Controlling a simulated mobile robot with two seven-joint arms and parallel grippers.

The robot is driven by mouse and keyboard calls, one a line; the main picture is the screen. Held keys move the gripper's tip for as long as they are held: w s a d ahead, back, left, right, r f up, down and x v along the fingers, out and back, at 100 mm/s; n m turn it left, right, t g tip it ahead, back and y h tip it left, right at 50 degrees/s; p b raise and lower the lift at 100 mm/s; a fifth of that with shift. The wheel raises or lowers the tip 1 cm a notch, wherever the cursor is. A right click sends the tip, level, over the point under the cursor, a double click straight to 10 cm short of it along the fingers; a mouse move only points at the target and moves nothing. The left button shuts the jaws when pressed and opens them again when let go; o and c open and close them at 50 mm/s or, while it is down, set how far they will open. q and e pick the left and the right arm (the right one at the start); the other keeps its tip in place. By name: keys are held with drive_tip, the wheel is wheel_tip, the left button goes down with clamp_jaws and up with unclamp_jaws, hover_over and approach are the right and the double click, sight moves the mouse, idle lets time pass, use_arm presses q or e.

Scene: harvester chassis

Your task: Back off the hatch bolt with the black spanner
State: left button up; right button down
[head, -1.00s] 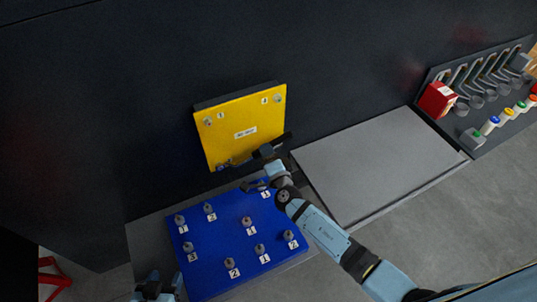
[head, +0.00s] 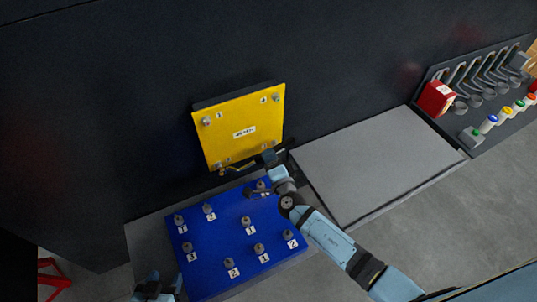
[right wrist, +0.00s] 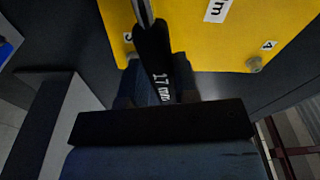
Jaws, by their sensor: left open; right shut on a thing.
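The yellow hatch (head: 240,115) stands on the dark wall, with grey bolts near its corners. The upper left bolt (head: 206,122) and upper right bolt (head: 276,98) show clearly; the lower edge is partly covered by my right gripper and the tool. My right gripper (head: 270,158) is at the hatch's lower right edge, shut on the black spanner (right wrist: 156,55), whose handle reads 17 mm in the right wrist view. The spanner's jaw lies beyond the top of that view, so its contact with a bolt cannot be told. My left gripper (head: 155,290) is open at the bottom edge.
A blue board (head: 205,262) with several numbered bolts lies below the hatch. A bare grey panel (head: 375,165) lies to the right. A rack (head: 485,128) with several tools, a red box (head: 436,98) and coloured-topped items stands at the far right.

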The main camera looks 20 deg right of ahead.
drive_tip(key=s+d, duration=0.1)
drive_tip(key=s, duration=0.7)
drive_tip(key=shift+s+d, duration=0.25)
drive_tip(key=shift+d, duration=0.05)
idle(1.2)
drive_tip(key=c, duration=1.7)
unclamp_jaws()
clamp_jaws()
